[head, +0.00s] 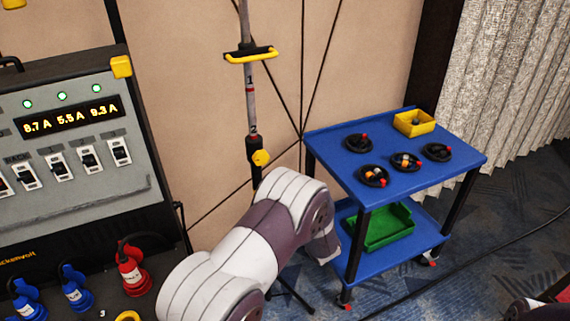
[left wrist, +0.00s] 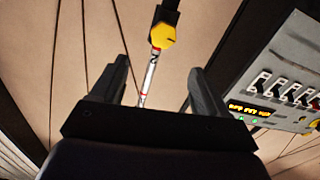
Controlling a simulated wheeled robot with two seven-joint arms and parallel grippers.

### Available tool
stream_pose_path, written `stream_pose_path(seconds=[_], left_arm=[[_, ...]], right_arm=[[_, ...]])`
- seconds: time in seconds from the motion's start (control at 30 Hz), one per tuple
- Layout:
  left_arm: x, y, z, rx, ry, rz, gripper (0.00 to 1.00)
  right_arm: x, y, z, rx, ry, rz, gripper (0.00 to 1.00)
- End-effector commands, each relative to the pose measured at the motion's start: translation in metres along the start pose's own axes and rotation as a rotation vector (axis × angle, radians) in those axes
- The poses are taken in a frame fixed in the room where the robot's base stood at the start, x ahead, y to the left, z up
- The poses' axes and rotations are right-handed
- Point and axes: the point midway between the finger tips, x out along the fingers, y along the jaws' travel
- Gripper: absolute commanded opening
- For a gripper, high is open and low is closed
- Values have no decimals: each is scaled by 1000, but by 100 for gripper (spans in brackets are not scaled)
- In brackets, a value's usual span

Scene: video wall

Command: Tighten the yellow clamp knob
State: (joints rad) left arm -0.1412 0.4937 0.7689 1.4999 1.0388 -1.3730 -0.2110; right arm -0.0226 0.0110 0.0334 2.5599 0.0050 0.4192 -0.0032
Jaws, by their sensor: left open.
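The yellow clamp knob (head: 261,158) sits on a black collar (head: 253,150) on an upright grey pole (head: 249,95) with red and white markings, left of the blue cart. In the left wrist view the knob (left wrist: 162,36) is a faceted yellow piece with a small dark mark, beyond the fingertips and roughly in line with the gap between them. In the head view my left arm's white and purple links cover the pole's lower part, and the gripper is hidden. My right gripper is out of view.
A power panel (head: 75,130) with switches and an amber display stands left. A yellow-handled crossbar (head: 250,55) is higher on the pole. A blue cart (head: 330,137) with black coils, a yellow bin (head: 414,123) and green tray (head: 388,241) stands right. Thin dark cables cross behind.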

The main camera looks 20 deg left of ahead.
Motion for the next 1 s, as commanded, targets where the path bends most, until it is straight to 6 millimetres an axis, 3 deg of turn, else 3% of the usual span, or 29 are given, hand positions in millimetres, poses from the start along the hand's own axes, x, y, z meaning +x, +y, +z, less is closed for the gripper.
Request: stream_pose_path(seconds=[0.17,0.6,0.77,1.0], left_arm=[[12,0,-1,-56,-2,-1,75],[112,1,-1,-54,-1,-1,75],[126,1,0,-52,-2,1,75],[127,1,0,-52,-1,1,75]], right_arm=[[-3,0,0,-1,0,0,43],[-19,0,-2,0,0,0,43],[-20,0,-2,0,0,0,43],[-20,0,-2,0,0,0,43]])
